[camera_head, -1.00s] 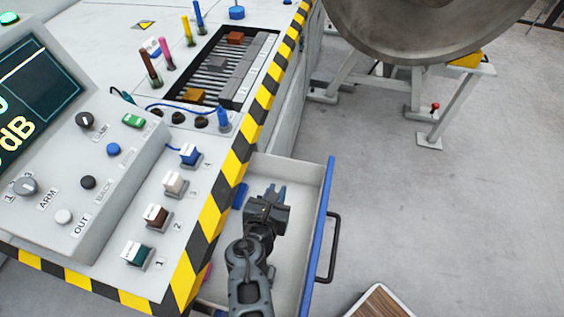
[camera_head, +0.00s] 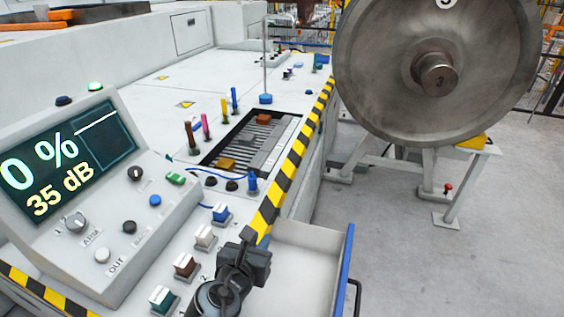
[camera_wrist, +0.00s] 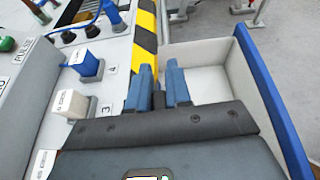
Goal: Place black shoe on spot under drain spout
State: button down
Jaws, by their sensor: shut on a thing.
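My gripper (camera_head: 247,236) is above the front edge of the console, beside the open drawer. In the wrist view, its two blue fingers (camera_wrist: 161,88) are shut on a small dark piece (camera_wrist: 158,101), which I take to be the black shoe. Only a narrow part of it shows between the fingers; the rest is hidden. In the head view it cannot be told apart from the dark gripper. I cannot clearly make out the drain spout or the spot under it.
The open drawer (camera_head: 312,236) is on the right. A slatted tray (camera_head: 236,146) holds an orange block (camera_head: 226,164) and a brown block (camera_head: 263,119). Upright coloured pegs, switches and a display (camera_head: 66,160) crowd the console.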

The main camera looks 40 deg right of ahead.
aim_at(295, 108)
jog(key=i+l, duration=0.15)
jog(key=l, duration=0.15)
jog(key=i+l+u, duration=0.1)
jog(key=l, duration=0.25)
jog(key=i+l, duration=0.15)
jog(key=l, duration=0.15)
jog(key=i+l, duration=0.15)
jog(key=l, duration=0.2)
jog(key=i+l+u, duration=0.1)
jog(key=l, duration=0.2)
jog(key=i+l, duration=0.2)
jog(key=l, duration=0.15)
jog(key=i+l+u, duration=0.1)
jog(key=i+l, duration=0.35)
jog(key=l, duration=0.25)
jog(key=i+l+u, duration=0.1)
jog(key=l, duration=0.25)
jog(key=i+l+u, duration=0.1)
jog(key=i+l, duration=0.35)
jog(key=l, duration=0.3)
